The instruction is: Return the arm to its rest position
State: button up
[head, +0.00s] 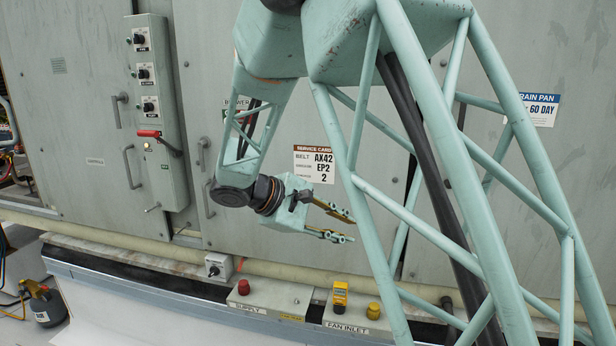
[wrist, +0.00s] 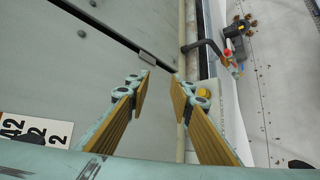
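My gripper (head: 345,226) hangs in front of the grey-green cooler doors in the head view, pointing to the right. Its two fingers are apart with nothing between them. In the wrist view, the gripper (wrist: 160,88) also shows open, its yellow-brown pads spread, with a door seam and the cooler's lower edge beyond. My arm is bent, and its pale green lattice links fill the centre and right of the head view. The gripper is apart from the doors as far as I can see.
A control box (head: 155,110) with a red-handled switch stands at left. A service card (head: 314,164) is behind the gripper. Below are the supply box (head: 268,300), fan inlet box (head: 358,318) and yellow device (head: 340,293). A dark bottle (head: 45,305) stands lower left.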

jog(key=s+d+r+m+g+y, duration=0.1)
jog(key=s+d+r+m+y, duration=0.15)
jog(key=s+d, duration=0.4)
jog(key=s+d+r+m+g+y, duration=0.1)
jog(key=s+d+r+m, duration=0.15)
jog(key=s, duration=0.65)
jog(key=s+d+r+m+g+y, duration=0.1)
jog(key=s+d+r+g, duration=0.1)
jog(key=s+d+r, duration=0.45)
jog(key=s+a+m+t+y, duration=0.1)
jog(key=s+a+m+y, duration=0.1)
jog(key=s, duration=1.1)
jog(key=s+a+f+m+t+y, duration=0.1)
jog(key=s+a+m+t+y, duration=0.1)
jog(key=s, duration=1.1)
jog(key=shift+a+f+m+y, duration=0.15)
jog(key=shift+f+m+y, duration=0.1)
jog(key=shift+m+y, duration=0.5)
